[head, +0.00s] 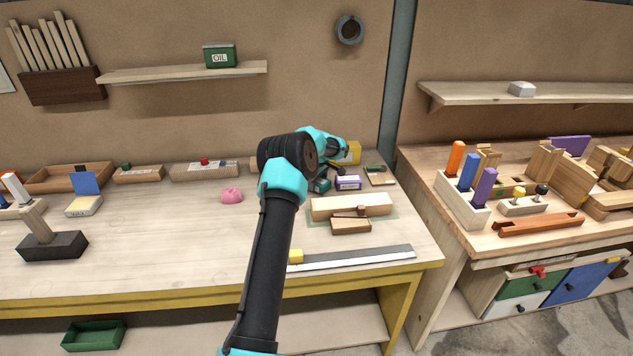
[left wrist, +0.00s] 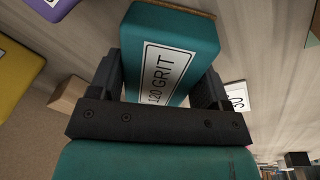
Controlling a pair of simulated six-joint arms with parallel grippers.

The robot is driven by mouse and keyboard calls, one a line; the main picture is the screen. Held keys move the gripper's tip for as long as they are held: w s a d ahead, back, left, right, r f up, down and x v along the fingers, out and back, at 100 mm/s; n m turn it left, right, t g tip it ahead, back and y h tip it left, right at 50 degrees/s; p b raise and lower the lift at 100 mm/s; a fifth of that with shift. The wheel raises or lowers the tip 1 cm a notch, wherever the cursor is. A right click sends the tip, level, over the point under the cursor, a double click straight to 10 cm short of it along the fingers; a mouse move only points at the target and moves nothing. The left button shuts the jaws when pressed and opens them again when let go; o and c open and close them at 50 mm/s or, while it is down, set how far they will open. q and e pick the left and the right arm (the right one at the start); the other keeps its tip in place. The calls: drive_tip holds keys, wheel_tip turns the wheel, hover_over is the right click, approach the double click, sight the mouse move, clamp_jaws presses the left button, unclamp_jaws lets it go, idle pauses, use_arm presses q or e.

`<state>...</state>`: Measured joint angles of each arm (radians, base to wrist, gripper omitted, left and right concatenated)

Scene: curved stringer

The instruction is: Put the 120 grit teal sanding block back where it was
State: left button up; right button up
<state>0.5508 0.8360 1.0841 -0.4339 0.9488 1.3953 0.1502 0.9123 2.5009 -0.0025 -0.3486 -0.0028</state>
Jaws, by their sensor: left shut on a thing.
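The teal sanding block (left wrist: 190,35) fills the top middle of the left wrist view, with a white label reading 120 GRIT and a brown strip along its far edge. My left gripper (left wrist: 160,80) is shut on it, one finger on each side. In the head view the teal block (head: 322,185) shows small beside the purple block (head: 348,183), near the back right of the left bench. My left gripper (head: 331,175) is partly hidden there behind my wrist. I cannot tell whether the block touches the bench. My right gripper is not in view.
A yellow block (head: 352,152) stands behind the purple one, and a small wooden tray (head: 381,182) lies to the right. Wooden pieces (head: 350,206) and a metal rule (head: 360,257) lie in front. A pink lump (head: 231,195) lies to the left, with bare bench around it.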

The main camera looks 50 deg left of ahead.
sight(317, 182)
use_arm(q)
drive_tip(key=shift+f, duration=0.1)
drive_tip(key=o, duration=0.5)
drive_tip(key=shift+f, duration=0.1)
drive_tip(key=o, duration=0.5)
drive_tip(key=shift+c, duration=0.2)
wheel_tip(317, 182, up, 12)
drive_tip(key=d, duration=0.1)
drive_tip(key=shift+s+d, duration=0.15)
drive_tip(key=shift+s, duration=0.3)
